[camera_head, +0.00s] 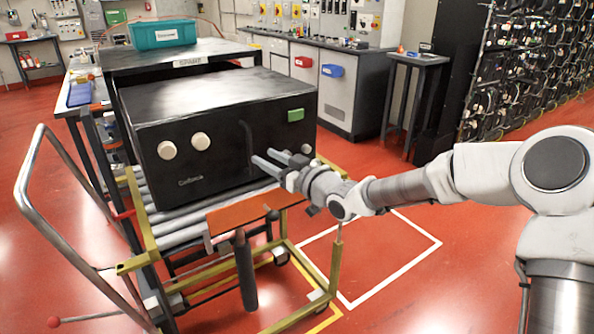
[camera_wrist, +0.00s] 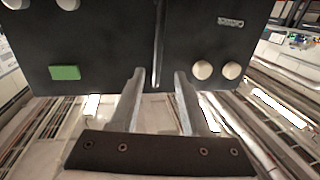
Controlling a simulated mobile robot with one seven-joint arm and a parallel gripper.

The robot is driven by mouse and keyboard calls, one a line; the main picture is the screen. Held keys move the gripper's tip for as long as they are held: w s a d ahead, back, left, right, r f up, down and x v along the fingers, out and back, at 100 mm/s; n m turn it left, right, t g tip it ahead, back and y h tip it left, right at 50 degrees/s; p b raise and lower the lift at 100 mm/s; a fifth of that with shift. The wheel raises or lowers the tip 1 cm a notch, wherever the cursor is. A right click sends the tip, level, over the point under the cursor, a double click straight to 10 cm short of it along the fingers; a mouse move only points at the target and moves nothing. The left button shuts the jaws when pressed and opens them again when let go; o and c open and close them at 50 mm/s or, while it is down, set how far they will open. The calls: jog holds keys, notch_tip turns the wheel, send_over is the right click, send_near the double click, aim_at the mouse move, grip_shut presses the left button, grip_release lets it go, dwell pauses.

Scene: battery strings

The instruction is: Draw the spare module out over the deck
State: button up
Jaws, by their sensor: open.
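The spare module is a large black box (camera_head: 215,115) with white knobs, a green label and a vertical black handle (camera_head: 247,148) on its front. Much of it sits over the roller deck (camera_head: 165,226) of a yellow-framed trolley; its back end meets a dark stand marked SPARE (camera_head: 160,56). My gripper (camera_head: 268,160) is open and empty at the module's front, close to the handle. In the wrist view, the module's front (camera_wrist: 110,45) appears upside down. The handle (camera_wrist: 157,45) lines up between my two fingers (camera_wrist: 158,75); contact cannot be told.
A silver push-handle (camera_head: 35,165) rises at the trolley's left. An orange-brown plate (camera_head: 240,216) sits at the deck's front edge. A teal bin (camera_head: 162,33) stands on the stand. A white-outlined floor area (camera_head: 390,250) lies clear at right, below my arm. Battery racks (camera_head: 530,65) stand behind.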

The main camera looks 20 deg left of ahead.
jog(key=p+v, duration=0.1)
jog(key=v, duration=0.9)
jog(key=shift+s+p, duration=0.2)
jog(key=shift+p, duration=0.2)
jog(key=shift+d, duration=0.25)
